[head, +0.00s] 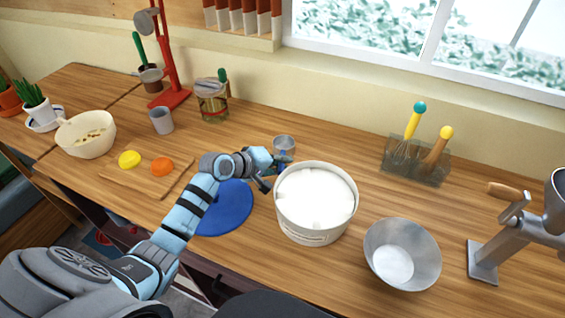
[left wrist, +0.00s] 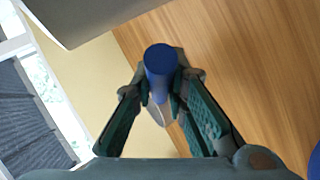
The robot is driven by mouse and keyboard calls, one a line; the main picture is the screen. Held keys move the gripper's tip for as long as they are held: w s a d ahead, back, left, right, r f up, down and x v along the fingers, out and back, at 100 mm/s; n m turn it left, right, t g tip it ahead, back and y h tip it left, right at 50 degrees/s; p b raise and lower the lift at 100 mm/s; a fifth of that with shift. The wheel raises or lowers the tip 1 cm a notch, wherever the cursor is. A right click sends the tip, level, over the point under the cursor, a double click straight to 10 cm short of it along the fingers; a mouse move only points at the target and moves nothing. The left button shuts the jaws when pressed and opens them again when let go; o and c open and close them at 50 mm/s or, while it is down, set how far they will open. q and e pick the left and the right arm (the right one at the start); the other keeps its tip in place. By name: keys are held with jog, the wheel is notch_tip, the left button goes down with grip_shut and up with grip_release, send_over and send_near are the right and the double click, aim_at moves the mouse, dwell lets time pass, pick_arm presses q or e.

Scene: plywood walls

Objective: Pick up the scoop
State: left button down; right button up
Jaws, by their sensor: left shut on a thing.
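The scoop has a grey metal bowl (head: 285,145) and a blue handle. In the head view it is just behind the white tub, at the tip of my left arm. My left gripper (head: 270,168) is shut on the scoop's blue handle. In the left wrist view the round end of the blue handle (left wrist: 160,59) faces the camera between the two fingertips, and part of the metal bowl shows behind it. I cannot tell whether the scoop touches the table. My right gripper is not in view.
A white tub (head: 310,232) with white contents stands right beside my left gripper. A metal bowl (head: 427,245) and a hand-crank grinder (head: 485,262) stand farther right. A blue round mat (head: 226,222) lies under my forearm. A utensil holder (head: 407,169) stands behind.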

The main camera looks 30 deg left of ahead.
pick_arm(q)
notch_tip(320, 180, up, 19)
jog(key=p, duration=0.2)
jog(key=shift+f+p, duration=0.15)
jog(key=shift+p, duration=0.2)
jog(key=shift+s, duration=0.1)
